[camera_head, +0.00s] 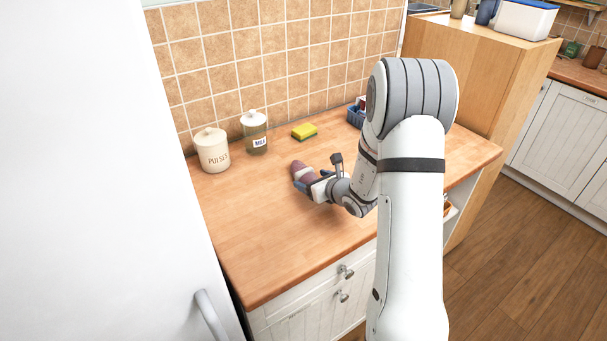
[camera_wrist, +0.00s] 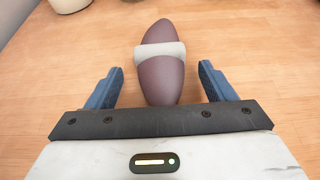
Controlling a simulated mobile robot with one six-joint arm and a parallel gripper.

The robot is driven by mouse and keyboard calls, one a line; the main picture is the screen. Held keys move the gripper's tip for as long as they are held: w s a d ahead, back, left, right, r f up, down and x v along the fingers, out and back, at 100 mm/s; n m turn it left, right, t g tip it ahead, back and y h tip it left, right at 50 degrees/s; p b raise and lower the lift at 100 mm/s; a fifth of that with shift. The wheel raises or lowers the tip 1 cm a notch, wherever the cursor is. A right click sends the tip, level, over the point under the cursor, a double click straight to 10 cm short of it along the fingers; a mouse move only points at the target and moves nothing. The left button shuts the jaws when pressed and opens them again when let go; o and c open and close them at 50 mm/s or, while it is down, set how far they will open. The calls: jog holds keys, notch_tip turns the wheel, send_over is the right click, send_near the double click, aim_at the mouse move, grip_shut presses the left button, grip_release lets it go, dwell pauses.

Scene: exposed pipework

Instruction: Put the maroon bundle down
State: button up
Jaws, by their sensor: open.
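The maroon bundle (camera_wrist: 161,80) is a long, rounded dark shape with a pale band around its middle. It lies on the wooden counter (camera_head: 255,225), and it also shows in the head view (camera_head: 301,170). My gripper (camera_wrist: 160,80) is open, with one blue finger on each side of the bundle. Gaps show between both fingers and the bundle. The near end of the bundle lies between the fingers, close to the gripper's dark front edge; the far end reaches beyond the fingertips. In the head view my gripper (camera_head: 308,182) is low over the counter and partly hides the bundle.
A cream lidded jar (camera_head: 212,150) and a glass jar (camera_head: 254,133) stand by the tiled wall. A yellow and green sponge (camera_head: 304,131) lies behind the bundle. A blue basket (camera_head: 355,116) is partly hidden by my arm. The counter's front left is clear.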

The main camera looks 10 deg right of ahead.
jog(key=shift+x, duration=1)
jog(key=c, duration=1.2)
jog(key=shift+o, duration=0.2)
jog(key=shift+r, duration=0.1)
